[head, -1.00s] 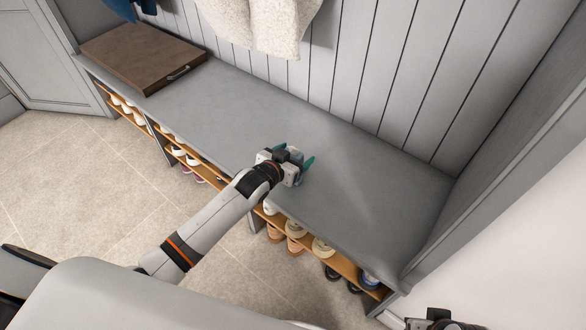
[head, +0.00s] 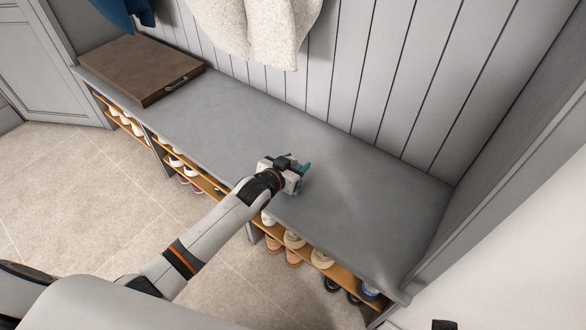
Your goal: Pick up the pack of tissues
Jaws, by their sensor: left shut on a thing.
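My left gripper (head: 300,170) is over the middle of the grey bench seat, reaching in from the lower left. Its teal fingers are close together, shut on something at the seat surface. The thing between them is almost wholly hidden by the gripper body, so I cannot make out its shape or colour. No pack of tissues shows openly anywhere else on the seat. Only a small dark part of my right gripper (head: 444,325) shows at the bottom edge, and its fingers are out of sight.
The grey bench seat (head: 370,195) is clear to the right of the gripper. A brown flat case (head: 140,70) with a handle lies at its left end. A cream fleece (head: 255,25) and a blue garment (head: 122,12) hang above. Shoes (head: 293,240) stand on shelves below.

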